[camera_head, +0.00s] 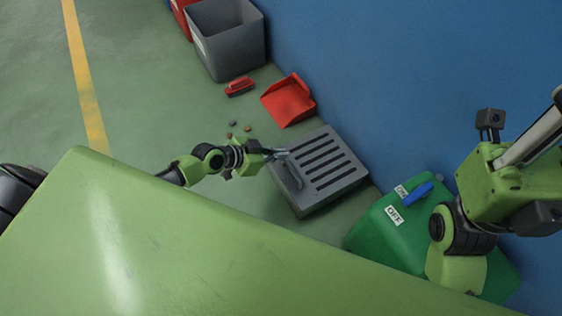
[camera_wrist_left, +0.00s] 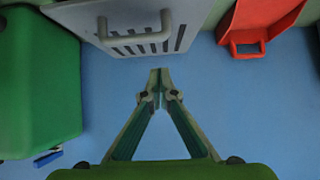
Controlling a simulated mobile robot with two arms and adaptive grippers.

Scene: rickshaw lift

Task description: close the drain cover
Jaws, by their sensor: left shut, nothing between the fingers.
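The drain cover (camera_head: 333,165) is a grey plate with dark slots, beside the blue wall in the head view. It has a grey bar handle (camera_head: 291,172) along its left side. The cover (camera_wrist_left: 125,18) and handle (camera_wrist_left: 135,38) also show at the top of the left wrist view. Whether the cover is raised or flush is hard to tell. My left gripper (camera_head: 283,154) is shut and empty, close to the handle's upper end in the head view. Its fingertips (camera_wrist_left: 160,73) appear apart from the handle in the wrist view. My right gripper is out of view.
A red dustpan (camera_head: 289,100) and red brush (camera_head: 240,86) lie beyond the cover, near small debris (camera_head: 233,124). A grey bin (camera_head: 232,55) stands farther back. A green box (camera_head: 390,228) with a blue lever (camera_head: 418,194) stands nearer. Floor at left is clear.

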